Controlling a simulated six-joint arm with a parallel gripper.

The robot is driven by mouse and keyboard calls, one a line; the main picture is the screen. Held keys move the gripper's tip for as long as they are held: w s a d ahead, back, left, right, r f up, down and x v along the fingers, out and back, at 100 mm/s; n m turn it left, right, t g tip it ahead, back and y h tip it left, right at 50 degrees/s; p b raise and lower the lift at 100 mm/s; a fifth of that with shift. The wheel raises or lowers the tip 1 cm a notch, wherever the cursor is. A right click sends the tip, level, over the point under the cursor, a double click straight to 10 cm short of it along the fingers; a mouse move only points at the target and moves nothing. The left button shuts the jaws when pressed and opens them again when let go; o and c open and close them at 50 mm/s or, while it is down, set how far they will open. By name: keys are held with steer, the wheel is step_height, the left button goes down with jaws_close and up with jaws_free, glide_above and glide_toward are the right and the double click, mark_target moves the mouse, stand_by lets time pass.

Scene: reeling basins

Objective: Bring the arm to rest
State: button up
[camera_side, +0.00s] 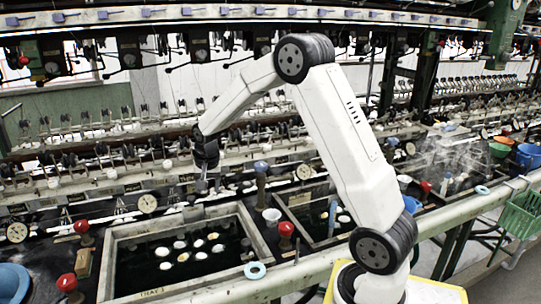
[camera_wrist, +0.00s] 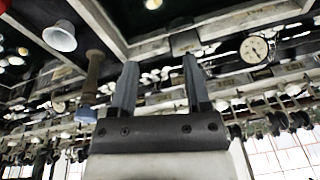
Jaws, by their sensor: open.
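My white arm (camera_side: 345,140) reaches up from its base at the lower right and bends over the basins to the left. My gripper (camera_side: 203,184) hangs from its end above the back edge of the near basin (camera_side: 118,262). In the wrist view my gripper (camera_wrist: 159,68) shows two dark fingers apart with nothing between them. The basin holds dark water with several white cocoons (camera_side: 180,244) floating in it. Whether the fingertips touch anything cannot be told from the side view.
A second basin (camera_side: 290,204) lies right of the first. A blue-topped post (camera_side: 261,180), a white cup (camera_side: 271,216) and red knobs (camera_side: 286,229) stand near the gripper. Machine rows (camera_side: 110,165) run behind. A blue bowl (camera_side: 12,283) is at lower left.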

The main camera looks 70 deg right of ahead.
steer(key=s+a+f+n+y, duration=0.1)
steer(key=s+a+f+n, duration=0.1)
steer(key=s+a+n, duration=0.9)
steer(key=s+a, duration=0.6)
steer(key=s, duration=0.1)
steer(key=shift+t, duration=0.4)
steer(key=shift+f, duration=0.1)
